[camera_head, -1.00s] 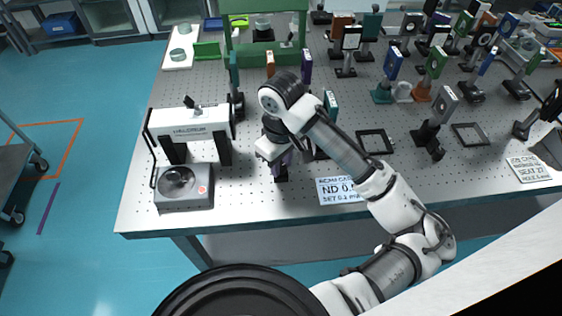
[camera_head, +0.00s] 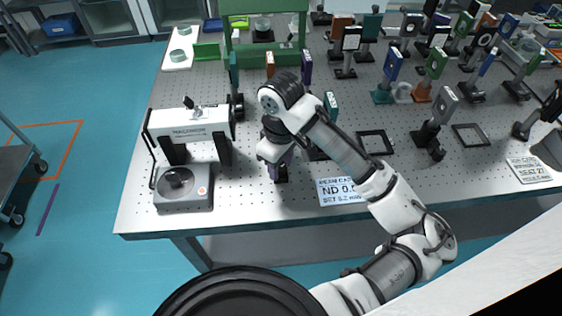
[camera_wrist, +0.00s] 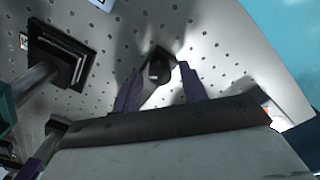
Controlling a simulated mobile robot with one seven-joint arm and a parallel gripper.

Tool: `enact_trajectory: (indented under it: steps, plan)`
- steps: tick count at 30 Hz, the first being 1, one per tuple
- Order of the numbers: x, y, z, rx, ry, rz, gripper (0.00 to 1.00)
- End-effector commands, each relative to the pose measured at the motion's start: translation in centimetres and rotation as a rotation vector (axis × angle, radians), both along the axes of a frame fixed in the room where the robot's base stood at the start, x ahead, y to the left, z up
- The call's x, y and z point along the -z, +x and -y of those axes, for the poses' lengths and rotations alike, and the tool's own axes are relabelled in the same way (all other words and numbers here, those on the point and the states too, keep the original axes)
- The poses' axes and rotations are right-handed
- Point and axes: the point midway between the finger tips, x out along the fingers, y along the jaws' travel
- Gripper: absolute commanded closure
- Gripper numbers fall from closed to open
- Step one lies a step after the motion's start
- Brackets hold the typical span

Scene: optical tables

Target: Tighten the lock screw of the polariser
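My gripper (camera_head: 281,163) is low over the front of the optical table, pointing down, at the lower end of my arm. In the wrist view, its two dark purple fingers (camera_wrist: 160,82) stand apart on either side of a small black part (camera_wrist: 159,70), with a gap on each side. In the head view, a black foot or post base (camera_head: 281,176) shows just under the gripper. My arm hides most of what stands there. I cannot tell which mount is the polariser, and I cannot make out its lock screw.
A white device (camera_head: 190,131) and a grey box with a round dish (camera_head: 183,187) stand left of the gripper. A white sign (camera_head: 340,191) lies to its right, with a black frame (camera_head: 375,142) behind. Several mounted optics crowd the back right. Bare table lies in front.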

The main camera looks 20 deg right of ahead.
Motion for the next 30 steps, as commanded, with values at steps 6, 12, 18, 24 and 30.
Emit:
enact_trajectory:
  steps: [6,12,18,24,30]
  plan:
    - [0.0,0.0,0.0,0.0,-0.001,-0.001,0.52]
    - [-0.6,0.0,0.1,0.0,-0.001,0.0,0.52]
    - [-3.7,0.0,0.1,0.0,-0.006,0.002,0.52]
    - [-8.1,0.0,0.1,0.0,-0.006,0.002,0.52]
    - [-11.7,0.0,0.0,0.0,-0.003,0.001,0.52]
